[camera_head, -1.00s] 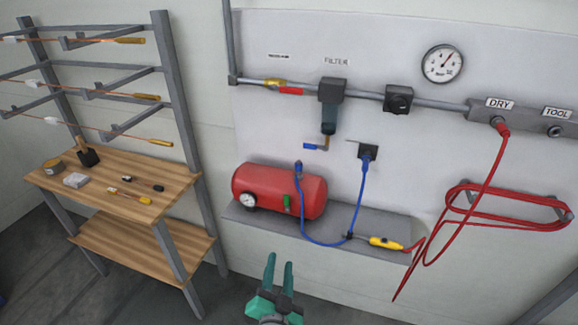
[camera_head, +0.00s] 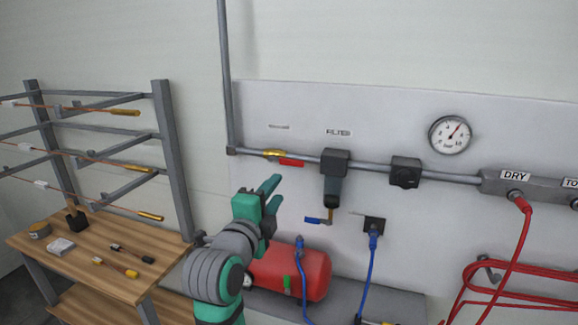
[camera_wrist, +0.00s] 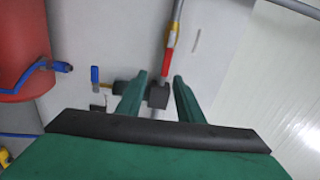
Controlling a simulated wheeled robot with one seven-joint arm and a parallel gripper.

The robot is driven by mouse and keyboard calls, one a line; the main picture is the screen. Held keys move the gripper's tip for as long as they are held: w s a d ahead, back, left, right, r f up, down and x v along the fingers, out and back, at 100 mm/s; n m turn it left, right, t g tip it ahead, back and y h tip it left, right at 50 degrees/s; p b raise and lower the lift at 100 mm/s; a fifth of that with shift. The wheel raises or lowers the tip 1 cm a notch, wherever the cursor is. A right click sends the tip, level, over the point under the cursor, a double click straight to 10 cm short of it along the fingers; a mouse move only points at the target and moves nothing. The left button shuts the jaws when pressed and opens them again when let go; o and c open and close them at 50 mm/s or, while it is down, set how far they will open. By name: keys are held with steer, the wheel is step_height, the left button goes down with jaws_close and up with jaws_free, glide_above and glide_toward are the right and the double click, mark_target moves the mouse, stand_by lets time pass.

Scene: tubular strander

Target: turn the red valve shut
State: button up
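The red valve handle (camera_head: 291,162) lies along the grey pipe in the head view, next to its brass body (camera_head: 273,153). In the wrist view the red handle (camera_wrist: 169,60) shows just beyond the fingertips, roughly in line with the gap between them. My gripper (camera_head: 272,190) is just below and left of the handle in the head view, and seems apart from it. In the wrist view the two green fingers (camera_wrist: 160,80) are spread with nothing between them in their grip. The filter block (camera_wrist: 158,96) shows behind the gap.
The filter (camera_head: 333,163) with a blue-handled drain (camera_head: 317,220) hangs right of the valve. A red tank (camera_head: 305,275) with a blue hose (camera_head: 371,265) sits below. A pressure gauge (camera_head: 450,135) is at right. A wooden bench (camera_head: 150,265) stands at left.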

mark_target(292, 164)
steer(key=shift+m, duration=0.3)
steer(key=x, duration=0.3)
steer(key=r+x, duration=0.1)
steer(key=x, duration=0.7)
steer(key=shift+d+r, duration=0.1)
steer(key=shift+r, duration=0.15)
jaws_close()
